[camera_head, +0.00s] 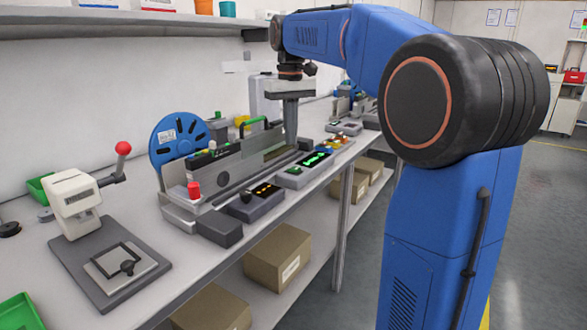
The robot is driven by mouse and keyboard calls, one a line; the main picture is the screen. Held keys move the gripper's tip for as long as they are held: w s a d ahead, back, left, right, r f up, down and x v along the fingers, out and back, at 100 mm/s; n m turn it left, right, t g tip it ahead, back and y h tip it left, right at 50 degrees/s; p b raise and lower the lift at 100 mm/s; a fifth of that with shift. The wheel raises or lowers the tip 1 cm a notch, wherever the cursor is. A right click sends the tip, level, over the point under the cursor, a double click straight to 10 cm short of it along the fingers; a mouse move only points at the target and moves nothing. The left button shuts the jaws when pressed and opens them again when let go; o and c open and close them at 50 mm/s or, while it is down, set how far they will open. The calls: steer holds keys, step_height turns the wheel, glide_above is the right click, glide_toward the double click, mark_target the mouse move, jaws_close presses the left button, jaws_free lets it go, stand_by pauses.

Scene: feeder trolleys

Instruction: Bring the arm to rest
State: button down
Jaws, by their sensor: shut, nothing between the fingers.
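My blue arm reaches in from the right and bends over the bench. My gripper (291,120) points straight down at the end of the arm, with its fingers together and nothing held. It appears in front of or above the far end of a grey feeder trolley (225,172) that carries a blue reel (178,142). I cannot tell the exact gap between the fingertips and the trolley.
The white bench (150,218) also holds a hand press with a red-knobbed lever (75,203), a box with green lights (305,168) and green bins (17,312). A shelf (110,24) runs above. Cardboard boxes (278,257) sit below. The floor at right is clear.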

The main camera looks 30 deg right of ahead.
stand_by(0.4)
steer(key=s+a+f+t, duration=0.2)
steer(key=s+f, duration=1)
steer(key=s, duration=0.3)
steer(key=s+a+f+t, duration=0.2)
steer(key=s+a+f, duration=0.1)
steer(key=s+f, duration=0.8)
steer(key=s, duration=0.5)
steer(key=shift+s+f+t, duration=0.3)
steer(key=shift+f+t, duration=0.05)
steer(key=shift+t, duration=0.05)
